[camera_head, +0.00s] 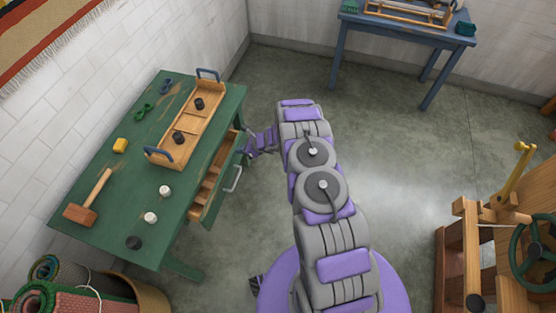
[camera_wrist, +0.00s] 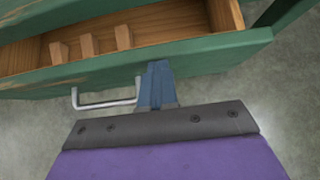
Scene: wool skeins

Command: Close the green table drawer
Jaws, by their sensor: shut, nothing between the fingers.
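The green table (camera_head: 110,225) stands at the left against the tiled wall. Its drawer (camera_head: 216,186) is pulled out on the right side, showing a wooden inside with dividers. A pale metal handle (camera_head: 234,180) is on the drawer's front. My gripper (camera_head: 252,145) is beside the drawer's far end. In the wrist view, my gripper (camera_wrist: 156,82) is shut and empty. Its tips overlap the green drawer front (camera_wrist: 215,52), just right of the handle (camera_wrist: 100,104). I cannot tell if they touch it. The drawer's inside shows wooden dividers (camera_wrist: 88,46).
Rolled rugs (camera_head: 85,290) stand in front. A blue table (camera_head: 400,30) is at the back; a wooden machine (camera_head: 500,235) is at right.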

